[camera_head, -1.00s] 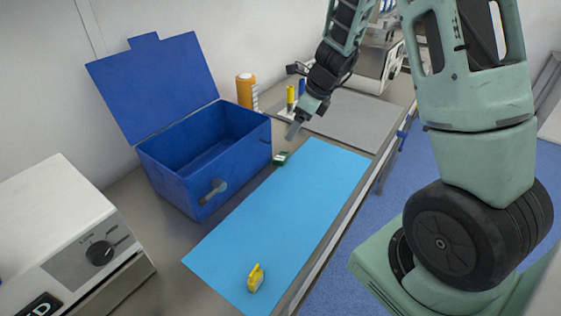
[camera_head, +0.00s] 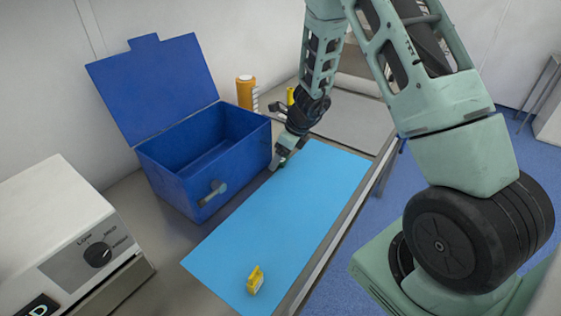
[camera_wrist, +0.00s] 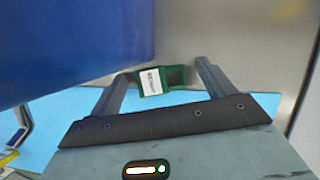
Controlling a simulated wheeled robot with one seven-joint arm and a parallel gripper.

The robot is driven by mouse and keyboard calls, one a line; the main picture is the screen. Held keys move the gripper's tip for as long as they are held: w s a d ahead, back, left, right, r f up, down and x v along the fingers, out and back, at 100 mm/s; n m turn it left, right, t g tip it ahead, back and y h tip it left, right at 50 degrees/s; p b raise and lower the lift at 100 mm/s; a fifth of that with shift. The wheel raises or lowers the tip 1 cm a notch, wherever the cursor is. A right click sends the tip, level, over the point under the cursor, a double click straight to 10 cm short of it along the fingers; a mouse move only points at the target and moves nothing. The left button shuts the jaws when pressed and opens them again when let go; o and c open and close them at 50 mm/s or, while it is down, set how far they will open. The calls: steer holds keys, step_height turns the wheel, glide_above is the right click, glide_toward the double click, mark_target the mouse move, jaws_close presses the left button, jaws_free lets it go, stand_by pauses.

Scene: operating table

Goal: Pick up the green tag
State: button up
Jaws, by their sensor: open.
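The green tag (camera_wrist: 163,80) lies near the top edge of the blue mat in the wrist view, with a white label on its left part. It sits between and just beyond the two fingers of my gripper (camera_wrist: 165,78), which are apart with nothing held. In the head view my gripper (camera_head: 274,166) is low beside the right corner of the blue box, at the mat's far end. The tag is hidden behind my gripper there, or too small to tell.
The open blue box (camera_head: 165,180) stands close left of my gripper. A yellow tag (camera_head: 255,280) lies on the near end of the blue mat (camera_head: 270,220). An orange bottle (camera_head: 246,92) stands behind the box. The mat's middle is clear.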

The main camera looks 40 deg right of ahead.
steer(key=shift+c, duration=0.3)
steer(key=c, duration=1.1)
steer(key=shift+r, duration=0.1)
step_height(320, 180, up, 18)
steer(key=p, duration=0.3)
